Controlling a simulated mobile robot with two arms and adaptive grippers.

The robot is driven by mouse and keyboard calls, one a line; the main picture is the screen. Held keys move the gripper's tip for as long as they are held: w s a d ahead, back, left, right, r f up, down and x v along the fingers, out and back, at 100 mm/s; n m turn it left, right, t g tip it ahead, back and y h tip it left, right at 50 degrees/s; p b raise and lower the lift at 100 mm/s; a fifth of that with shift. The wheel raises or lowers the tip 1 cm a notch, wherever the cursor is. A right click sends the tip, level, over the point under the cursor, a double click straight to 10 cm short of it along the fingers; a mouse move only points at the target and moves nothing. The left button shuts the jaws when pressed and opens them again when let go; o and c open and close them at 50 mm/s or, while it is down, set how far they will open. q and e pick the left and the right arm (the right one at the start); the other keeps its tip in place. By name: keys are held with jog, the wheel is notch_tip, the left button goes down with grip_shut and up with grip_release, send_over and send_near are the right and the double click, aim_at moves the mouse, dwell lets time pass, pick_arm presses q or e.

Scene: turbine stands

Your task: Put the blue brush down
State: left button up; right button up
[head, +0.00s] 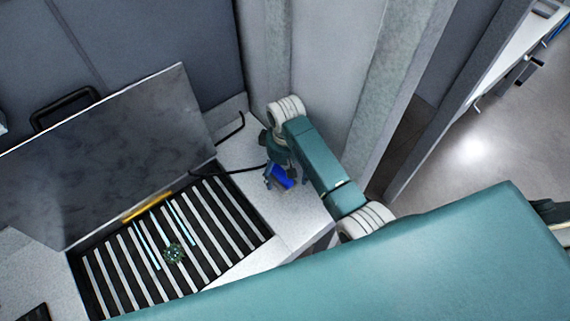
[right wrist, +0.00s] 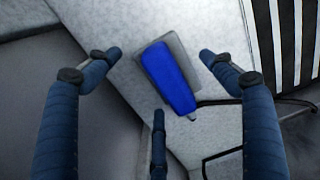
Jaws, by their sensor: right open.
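The blue brush (head: 283,178) is at the white worktop, right of the slatted grate; it has a blue body with a grey part along one edge. In the right wrist view the blue brush (right wrist: 170,80) appears to lie on the pale surface between my fingers. My right gripper (head: 285,184) is above the brush. In the right wrist view my right gripper (right wrist: 160,75) is open, its fingers spread around the brush with visible gaps. Part of the brush is hidden by the gripper in the head view. My left gripper is not in view.
The white worktop (head: 240,150) is narrow here. A black grate with pale slats (head: 215,235) lies to its left, with a small dark green round part (head: 173,253) on it. A raised grey panel (head: 110,150) stands behind the grate. Grey wall posts (head: 385,80) rise close by.

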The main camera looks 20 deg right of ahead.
aim_at(284, 171)
notch_tip(284, 171, up, 3)
jog(key=shift+w+a+r+b, duration=0.1)
jog(key=shift+a+b, duration=0.05)
jog(key=shift+b, duration=0.85)
notch_tip(284, 171, up, 4)
jog(key=shift+f, duration=0.2)
jog(key=shift+r+p, duration=0.55)
jog(key=shift+r, duration=0.85)
jog(key=shift+s+f, duration=0.15)
jog(key=shift+s, duration=0.1)
